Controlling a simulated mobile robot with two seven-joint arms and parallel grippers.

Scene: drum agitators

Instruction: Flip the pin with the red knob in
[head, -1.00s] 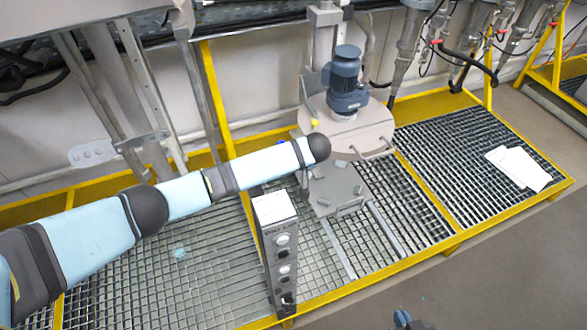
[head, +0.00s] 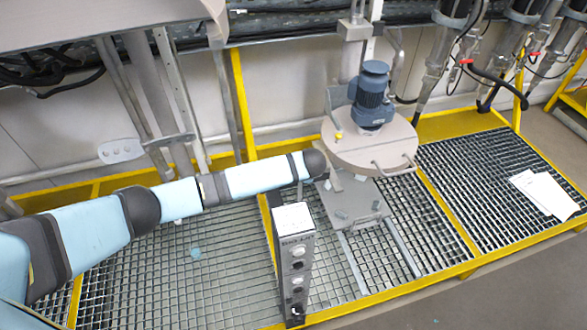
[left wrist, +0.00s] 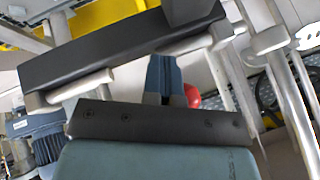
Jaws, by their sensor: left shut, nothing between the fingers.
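A red knob (left wrist: 193,96) shows in the left wrist view, just right of my left gripper's fingers. It is partly covered by the gripper's dark frame, and its pin cannot be made out. My left gripper (left wrist: 165,82) is shut with nothing in it, its blue-grey fingers close beside the knob; contact cannot be told. In the head view the left arm reaches in from the left and its rounded end sits beside the round agitator lid (head: 350,158). That arm hides the gripper and the knob there. My right gripper is not in view.
A blue-grey motor (head: 370,95) stands on the lid, with a yellow knob (head: 338,136) at its edge. A grey control post (head: 295,262) stands in front of the arm. Metal grating (head: 170,270) with yellow edges surrounds them. White papers (head: 545,193) lie at the right.

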